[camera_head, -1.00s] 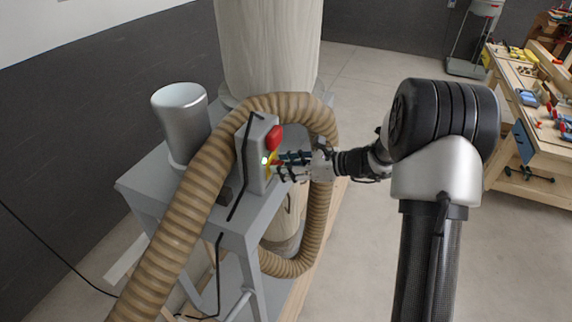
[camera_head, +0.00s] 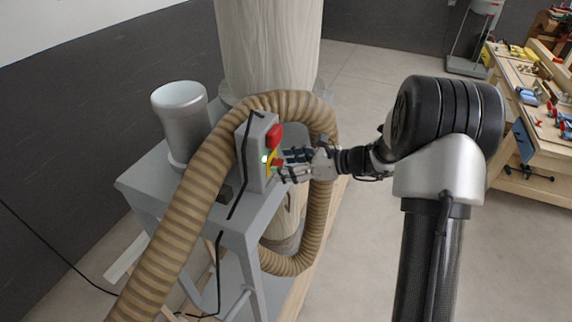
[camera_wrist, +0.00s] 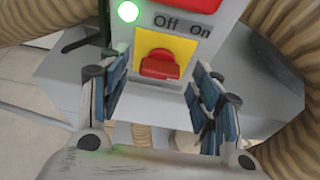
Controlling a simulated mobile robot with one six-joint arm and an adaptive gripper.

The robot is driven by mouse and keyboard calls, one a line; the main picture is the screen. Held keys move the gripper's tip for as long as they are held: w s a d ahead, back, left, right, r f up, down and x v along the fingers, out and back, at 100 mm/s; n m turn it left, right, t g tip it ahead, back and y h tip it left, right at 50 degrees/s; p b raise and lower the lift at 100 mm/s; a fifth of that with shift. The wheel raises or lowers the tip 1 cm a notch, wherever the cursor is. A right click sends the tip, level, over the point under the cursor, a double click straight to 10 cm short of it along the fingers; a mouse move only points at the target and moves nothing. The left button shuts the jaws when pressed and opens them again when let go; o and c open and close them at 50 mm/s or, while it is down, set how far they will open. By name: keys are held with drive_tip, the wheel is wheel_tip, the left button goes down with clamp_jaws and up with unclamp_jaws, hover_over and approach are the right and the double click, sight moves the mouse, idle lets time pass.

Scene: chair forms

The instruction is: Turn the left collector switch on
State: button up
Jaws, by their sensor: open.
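The collector switch is a red lever (camera_wrist: 160,66) on a yellow plate (camera_wrist: 180,45), on the front of a grey switch box (camera_head: 257,158). The labels "Off" and "On" stand above the plate, and a green light (camera_wrist: 128,12) glows at the upper left. I cannot tell surely which way the lever is set. A larger red button (camera_head: 274,136) sits above. My gripper (camera_head: 288,164) is open and empty, just right of the box in the head view. In the wrist view its blue-padded fingers stand on either side of the lever, apart from it.
A ribbed tan hose (camera_head: 205,180) loops around the box. A grey metal cylinder (camera_head: 183,122) and a large pale collector bag (camera_head: 268,45) stand close by on the grey stand (camera_head: 245,226). A workbench with tools (camera_head: 535,135) is at the far right; the floor between is clear.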

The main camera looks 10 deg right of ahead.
drive_tip(key=v, duration=1.1)
drive_tip(key=shift+s+d, duration=0.15)
drive_tip(key=shift+d, duration=0.1)
drive_tip(key=shift+r, duration=0.15)
drive_tip(key=s+a+f+n+g+h+b, duration=0.2)
drive_tip(key=s+a+f+n+g+b, duration=0.15)
drive_tip(key=s+a+n+b, duration=0.35)
drive_tip(key=s+a+f+n+g+h+b, duration=0.25)
drive_tip(key=s+a+f+n+b, duration=0.3)
drive_tip(key=s+b, duration=0.35)
drive_tip(key=s+d+f+n+t+h+b, duration=0.2)
drive_tip(key=s+f+n+h+b, duration=0.4)
drive_tip(key=s+f+n+b, duration=0.5)
drive_tip(key=shift+s+d+f+n+t, duration=0.15)
drive_tip(key=shift+s+d+n+t, duration=0.15)
drive_tip(key=shift+s+d+n, duration=0.8)
drive_tip(key=shift+s+a+h, duration=0.25)
drive_tip(key=shift+a, duration=0.1)
